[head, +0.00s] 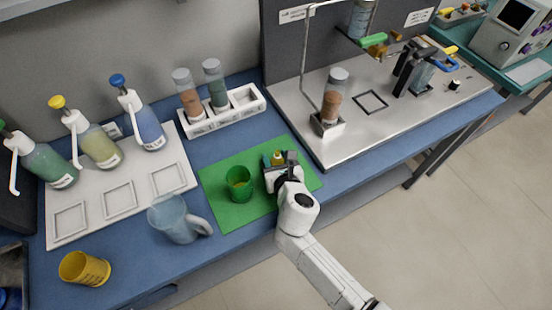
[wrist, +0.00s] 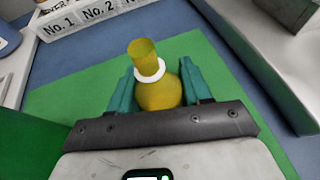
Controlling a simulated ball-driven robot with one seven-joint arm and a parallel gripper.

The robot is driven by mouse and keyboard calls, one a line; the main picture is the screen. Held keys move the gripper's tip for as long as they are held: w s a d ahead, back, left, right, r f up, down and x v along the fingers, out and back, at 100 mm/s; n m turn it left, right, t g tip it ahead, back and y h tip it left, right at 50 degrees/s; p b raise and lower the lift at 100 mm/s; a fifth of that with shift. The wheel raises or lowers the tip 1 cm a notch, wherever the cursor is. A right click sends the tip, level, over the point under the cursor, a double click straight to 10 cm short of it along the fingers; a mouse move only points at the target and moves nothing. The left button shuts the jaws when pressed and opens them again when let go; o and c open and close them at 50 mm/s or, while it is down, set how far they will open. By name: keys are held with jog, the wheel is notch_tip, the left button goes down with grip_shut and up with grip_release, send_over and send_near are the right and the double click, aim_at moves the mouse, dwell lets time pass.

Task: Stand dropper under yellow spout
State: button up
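A small yellow piece with a round body, a white ring and a narrower neck (wrist: 158,92), which I take for the dropper, is between my gripper's (wrist: 159,88) two teal finger pads. The pads meet its sides, and its neck points away from my palm. In the head view, my gripper (head: 280,170) is at the green mat's right part, with the yellow top (head: 277,158) showing beyond it. The dropper's lower end is hidden. The yellow-topped pump bottle (head: 98,145) stands at the back left; its white spout (head: 75,150) hangs over the white tray, above the middle square outline.
A green cup (head: 239,186) stands on the green mat (head: 225,212), left of my gripper. A clear jug (head: 175,220) stands between mat and white tray (head: 92,222). A blue-topped bottle (head: 143,125), a vial rack (head: 222,118) and a yellow cup (head: 84,269) are nearby.

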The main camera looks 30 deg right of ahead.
jog(key=o, duration=0.4)
jog(key=shift+r, duration=0.2)
jog(key=v, duration=1.2)
jog(key=shift+p, duration=0.35)
